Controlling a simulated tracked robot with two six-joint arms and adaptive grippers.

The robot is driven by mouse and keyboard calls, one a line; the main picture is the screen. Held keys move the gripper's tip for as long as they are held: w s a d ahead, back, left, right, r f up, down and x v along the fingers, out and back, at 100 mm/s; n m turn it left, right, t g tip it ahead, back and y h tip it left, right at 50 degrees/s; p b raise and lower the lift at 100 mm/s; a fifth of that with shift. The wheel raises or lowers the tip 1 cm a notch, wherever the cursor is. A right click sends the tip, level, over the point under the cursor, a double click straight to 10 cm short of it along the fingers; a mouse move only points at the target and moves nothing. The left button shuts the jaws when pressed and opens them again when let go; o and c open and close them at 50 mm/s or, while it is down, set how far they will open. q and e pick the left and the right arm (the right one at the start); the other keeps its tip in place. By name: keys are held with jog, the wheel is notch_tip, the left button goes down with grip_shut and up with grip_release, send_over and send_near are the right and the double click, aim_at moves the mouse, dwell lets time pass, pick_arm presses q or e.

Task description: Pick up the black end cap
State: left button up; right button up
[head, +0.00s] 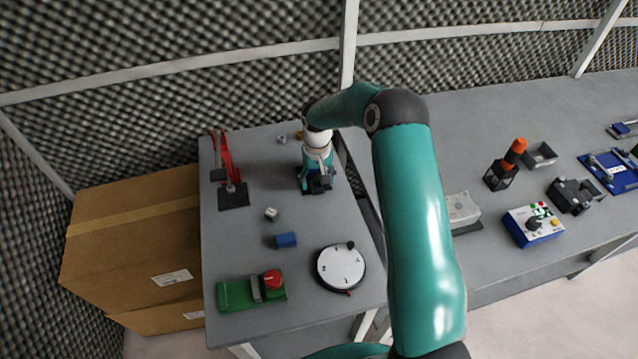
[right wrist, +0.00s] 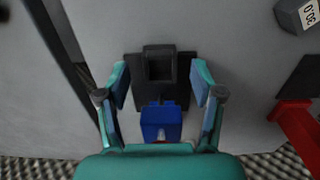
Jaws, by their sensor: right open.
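A black square piece with a hollow top (right wrist: 159,64), which looks like the black end cap, shows in the right wrist view. It stands at a dark base, with a blue block (right wrist: 161,122) on the near side. My right gripper (right wrist: 160,78) is open, its two fingers apart on either side of the black piece. I see no finger touching it. In the head view my right gripper (head: 316,178) is low over the dark base at the table's right side and hides most of this spot. My left gripper is not in view.
A red toggle clamp (head: 228,160) stands left of the right gripper. A small grey cube (head: 271,214), blue block (head: 286,240), round white dial (head: 341,267) and green board with red button (head: 252,291) lie nearer on the table. Small parts lie behind the gripper.

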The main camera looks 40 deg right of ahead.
jog(key=shift+f, duration=0.9)
jog(key=shift+c, duration=0.4)
jog(key=c, duration=1.1)
jog(key=shift+c, duration=0.3)
jog(key=shift+r, duration=0.15)
